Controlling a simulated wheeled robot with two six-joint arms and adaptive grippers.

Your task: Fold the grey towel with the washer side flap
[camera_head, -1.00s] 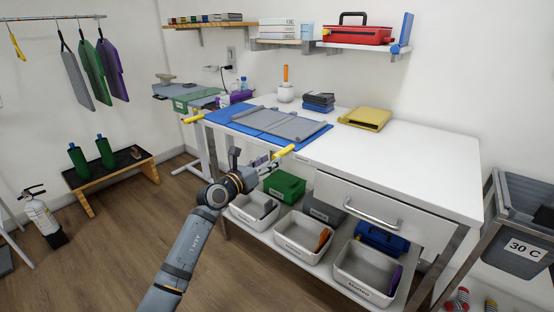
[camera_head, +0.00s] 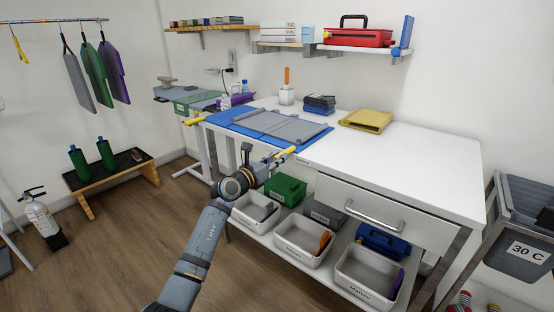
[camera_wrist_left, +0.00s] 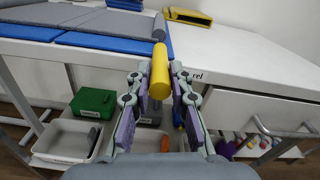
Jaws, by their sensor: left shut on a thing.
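The grey towel (camera_head: 283,126) lies flat on the blue folding board (camera_head: 240,128) on the white worktable. The board has one yellow handle (camera_head: 195,121) at its left and another yellow handle (camera_head: 287,151) at its front edge, towards the right. My left gripper (camera_head: 277,157) is at the front handle, just off the table's front edge. In the left wrist view this yellow handle (camera_wrist_left: 159,68) stands between the two fingers of the gripper (camera_wrist_left: 160,95), which are shut on it. The towel's near part also shows there (camera_wrist_left: 90,18). My right gripper is not in view.
A yellow folder-like object (camera_head: 366,119) lies on the table to the right, with clear tabletop beyond it. White bins (camera_head: 303,240) and a green box (camera_head: 286,189) stand on the shelf below my left gripper. A drawer handle (camera_head: 370,214) sticks out at the front.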

